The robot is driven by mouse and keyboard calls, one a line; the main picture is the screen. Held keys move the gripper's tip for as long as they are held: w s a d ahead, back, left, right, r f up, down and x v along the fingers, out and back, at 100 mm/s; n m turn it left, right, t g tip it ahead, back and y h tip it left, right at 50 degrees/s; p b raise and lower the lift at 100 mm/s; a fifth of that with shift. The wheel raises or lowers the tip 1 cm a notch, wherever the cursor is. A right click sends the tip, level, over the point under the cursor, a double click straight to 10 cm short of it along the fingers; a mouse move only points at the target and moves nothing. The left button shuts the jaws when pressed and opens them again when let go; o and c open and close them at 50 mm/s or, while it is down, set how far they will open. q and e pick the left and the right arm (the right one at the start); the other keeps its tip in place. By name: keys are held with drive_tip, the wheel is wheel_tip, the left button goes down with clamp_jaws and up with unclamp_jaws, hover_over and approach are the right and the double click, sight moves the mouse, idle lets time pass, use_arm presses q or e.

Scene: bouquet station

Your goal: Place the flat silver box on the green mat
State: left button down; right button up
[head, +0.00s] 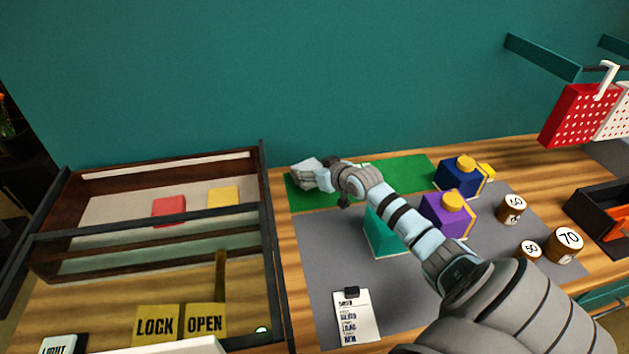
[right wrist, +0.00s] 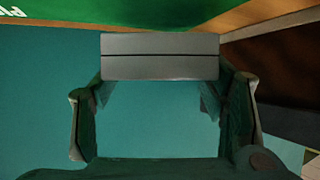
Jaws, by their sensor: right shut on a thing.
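My right gripper (head: 308,176) is over the left end of the green mat (head: 405,168), which lies along the back of the table. In the right wrist view the flat silver box (right wrist: 160,58), grey with a dark line across it, is held between the two fingers. The green mat (right wrist: 130,10) with white letters shows beyond it at the top. In the head view I cannot tell the box from the pale fingers, nor whether it touches the mat. My right arm hides part of the mat. My left gripper is in neither view.
A teal block (head: 382,235), a purple box (head: 445,214) and a navy box (head: 456,176) stand near my right arm. A clipboard card (head: 355,316) lies on the grey mat (head: 318,262). A dark-framed cabinet (head: 268,215) is left of the green mat. Numbered cylinders (head: 564,245) stand right.

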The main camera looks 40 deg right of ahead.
drive_tip(key=shift+f+b, duration=0.45)
drive_tip(key=shift+f, duration=1.5)
drive_tip(key=o, duration=1.4)
drive_tip(key=shift+c, duration=0.2)
drive_tip(key=shift+r, duration=0.1)
drive_tip(key=shift+s+r+p, duration=0.3)
drive_tip(key=shift+s+p, duration=0.05)
drive_tip(key=shift+p, duration=0.05)
drive_tip(key=p+v, duration=0.2)
drive_tip(key=v, duration=0.4)
drive_tip(key=shift+s+a+r+p, duration=0.15)
drive_tip(key=shift+s+p, duration=0.1)
drive_tip(key=shift+p, duration=0.15)
drive_tip(key=shift+s+r, duration=0.1)
drive_tip(key=shift+s, duration=0.15)
drive_tip(key=shift+w, duration=0.15)
